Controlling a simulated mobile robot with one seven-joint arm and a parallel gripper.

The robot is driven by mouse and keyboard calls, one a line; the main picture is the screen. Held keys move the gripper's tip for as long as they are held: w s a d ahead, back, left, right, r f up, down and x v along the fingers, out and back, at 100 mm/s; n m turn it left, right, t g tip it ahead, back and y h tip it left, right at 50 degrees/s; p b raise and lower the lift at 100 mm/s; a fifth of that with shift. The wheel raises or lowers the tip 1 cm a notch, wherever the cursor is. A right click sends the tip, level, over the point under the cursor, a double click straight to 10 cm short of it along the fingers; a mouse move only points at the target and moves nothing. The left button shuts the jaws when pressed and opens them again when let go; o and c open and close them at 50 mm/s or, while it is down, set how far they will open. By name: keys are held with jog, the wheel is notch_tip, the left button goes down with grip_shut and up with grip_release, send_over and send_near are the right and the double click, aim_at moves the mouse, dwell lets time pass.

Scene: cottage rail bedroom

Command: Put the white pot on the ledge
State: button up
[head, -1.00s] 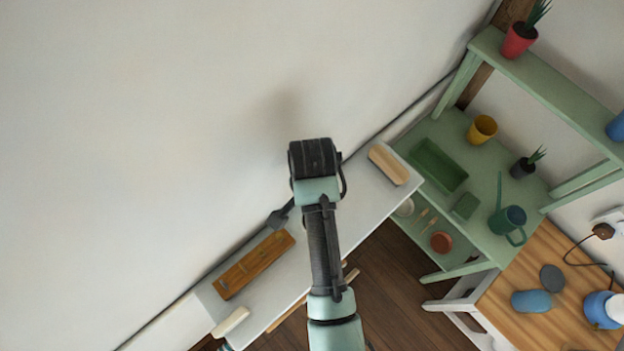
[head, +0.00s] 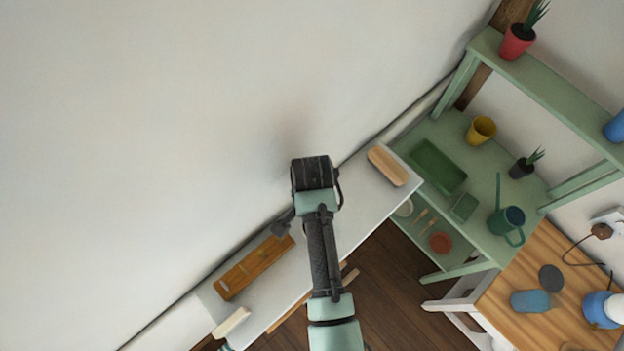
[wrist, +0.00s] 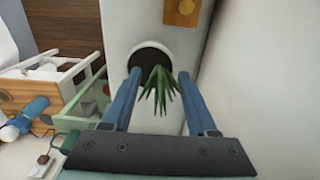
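The white pot (wrist: 134,51), with dark soil and spiky green leaves, shows in the wrist view against the long white ledge (wrist: 117,20). My gripper (wrist: 160,74) has its two blue fingers spread, with the leaves between them. The pot's rim lies beyond the fingertips and a little left of their middle; a gap shows by the right finger. In the head view my gripper (head: 282,228) is over the white ledge (head: 345,195) by the wall, and the arm hides most or all of the pot there. Whether the pot's base touches the ledge cannot be seen.
A green shelf unit (head: 478,160) with pots and a watering can (head: 507,226) stands at the right, beside a wooden table (head: 545,270).

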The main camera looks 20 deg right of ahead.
notch_tip(320, 180, up, 11)
jog(key=shift+r, duration=0.1)
jog(key=shift+r+p, duration=0.5)
jog(key=shift+r, duration=0.1)
dwell(0.6)
